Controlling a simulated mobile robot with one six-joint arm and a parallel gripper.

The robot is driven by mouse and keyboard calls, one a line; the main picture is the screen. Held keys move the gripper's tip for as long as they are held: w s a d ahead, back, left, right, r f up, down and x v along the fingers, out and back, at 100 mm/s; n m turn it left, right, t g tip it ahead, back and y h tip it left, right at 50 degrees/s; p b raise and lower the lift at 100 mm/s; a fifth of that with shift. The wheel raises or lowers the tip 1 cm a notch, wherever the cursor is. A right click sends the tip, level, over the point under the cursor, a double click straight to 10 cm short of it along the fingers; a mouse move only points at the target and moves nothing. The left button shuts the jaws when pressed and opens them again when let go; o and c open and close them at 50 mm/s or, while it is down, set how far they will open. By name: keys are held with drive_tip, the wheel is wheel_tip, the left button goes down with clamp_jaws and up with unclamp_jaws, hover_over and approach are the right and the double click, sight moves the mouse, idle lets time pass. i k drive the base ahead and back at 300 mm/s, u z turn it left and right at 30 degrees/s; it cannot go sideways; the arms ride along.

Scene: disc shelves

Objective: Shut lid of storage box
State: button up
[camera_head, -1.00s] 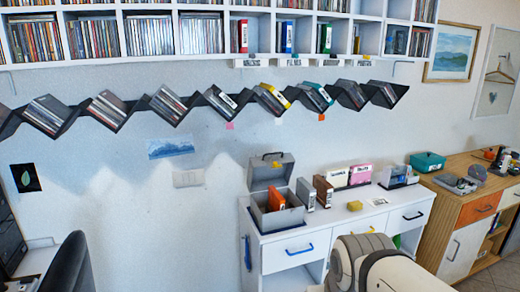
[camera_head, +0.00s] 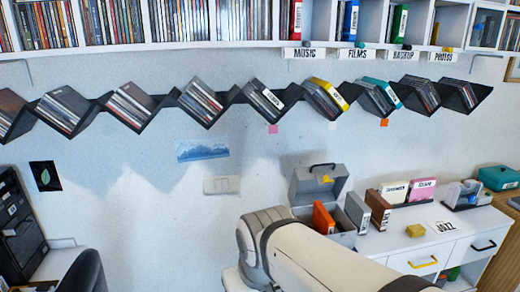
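The grey storage box (camera_head: 346,239) stands on the white cabinet, to the right of the middle of the view. Its lid (camera_head: 304,188) is raised open and leans up at the back, with a dark handle on top and a yellow mark on its inner face. An orange case (camera_head: 322,218) stands upright in the box. A grey case (camera_head: 357,211) stands at the box's right side; I cannot tell whether it is in or beside it. My pale arm covers the front left of the box from this view. My gripper is out of view.
Brown cases (camera_head: 379,209) stand right of the box. A yellow block (camera_head: 415,231) and a JAZZ card (camera_head: 444,227) lie on the white cabinet top (camera_head: 395,240). A dark zigzag shelf (camera_head: 233,98) with discs runs along the wall above the lid.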

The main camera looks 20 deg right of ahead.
sight(307, 187)
drive_tip(key=z, duration=0.3)
drive_tip(key=i, duration=1.1)
drive_tip(key=z, duration=0.9)
